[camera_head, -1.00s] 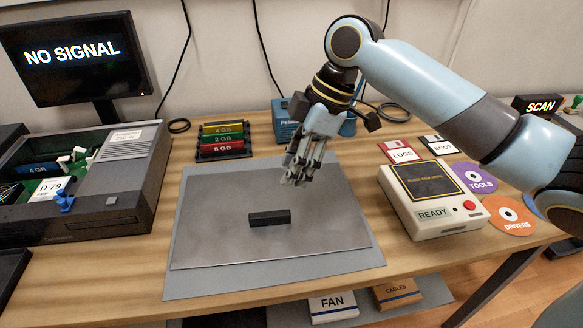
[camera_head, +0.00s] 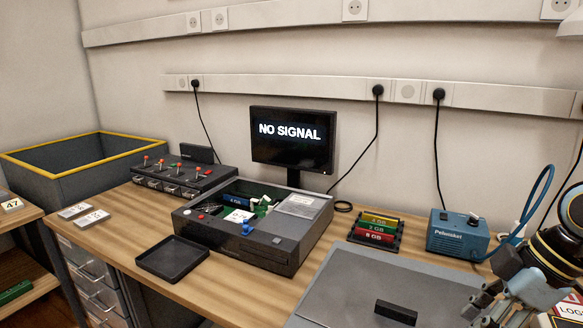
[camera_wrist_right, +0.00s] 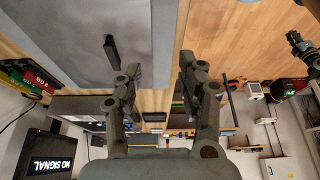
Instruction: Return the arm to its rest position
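My right arm is at the lower right edge of the head view, with its gripper (camera_head: 500,305) partly cut off by the frame. In the right wrist view this gripper (camera_wrist_right: 160,70) has its two fingers well apart with nothing between them. It hangs near the right side of the grey mat (camera_head: 345,280). A small black bar (camera_head: 396,312) lies on the mat, to the left of the gripper in the head view. My left arm and gripper do not show.
An open computer case (camera_head: 255,250) stands left of the mat, with a black tray (camera_head: 172,260) beside it. Behind are a memory rack (camera_head: 375,230), a blue Pelamatari-type labelled station (camera_head: 457,236) and a monitor (camera_head: 293,140). A yellow-rimmed grey bin (camera_head: 60,185) stands far left.

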